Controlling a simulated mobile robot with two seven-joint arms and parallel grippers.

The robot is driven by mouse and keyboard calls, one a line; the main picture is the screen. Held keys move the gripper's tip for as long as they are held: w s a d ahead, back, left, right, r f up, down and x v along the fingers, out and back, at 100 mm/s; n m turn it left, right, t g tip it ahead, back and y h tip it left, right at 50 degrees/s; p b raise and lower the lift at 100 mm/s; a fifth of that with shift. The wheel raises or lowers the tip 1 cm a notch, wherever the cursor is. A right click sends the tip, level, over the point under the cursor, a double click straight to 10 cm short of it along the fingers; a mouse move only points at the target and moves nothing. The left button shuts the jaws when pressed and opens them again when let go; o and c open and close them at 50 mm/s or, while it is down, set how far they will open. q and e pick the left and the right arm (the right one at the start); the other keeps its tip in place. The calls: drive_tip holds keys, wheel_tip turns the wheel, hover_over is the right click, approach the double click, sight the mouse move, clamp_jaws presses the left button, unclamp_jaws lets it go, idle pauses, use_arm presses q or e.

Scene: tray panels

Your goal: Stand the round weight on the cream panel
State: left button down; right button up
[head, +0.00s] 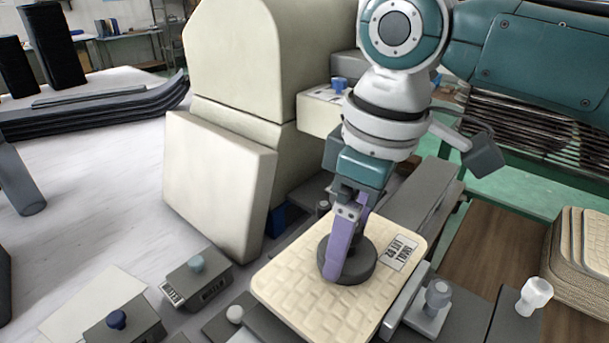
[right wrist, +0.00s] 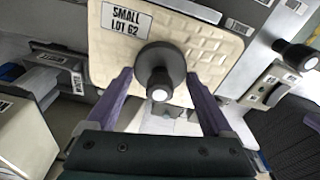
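The cream panel (head: 290,285) lies flat with a quilted surface and a white label reading "SMALL LOT 62". It also shows in the right wrist view (right wrist: 110,65). The round weight (head: 362,270) is a dark grey disc with a knob, upright on the panel, close to the label. In the right wrist view the weight (right wrist: 158,60) shows its knob end-on. My right gripper (right wrist: 160,98) has its purple fingers spread on either side of the knob, with a gap at each side. In the head view the right gripper (head: 342,250) partly hides the weight. My left gripper is not in view.
Grey blocks with knobs (head: 197,282) stand left of the panel. A grey fixture with a knob (head: 432,310) and a white knob (head: 533,295) are to its right. A large cream machine housing (head: 235,60) rises behind. Stacked cream panels (head: 590,255) sit at far right.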

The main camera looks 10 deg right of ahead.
sight(360, 255)
drive_tip(key=shift+o, duration=1)
wheel_tip(360, 255, up, 12)
drive_tip(key=s+d+p, duration=0.1)
drive_tip(key=shift+r, duration=0.15)
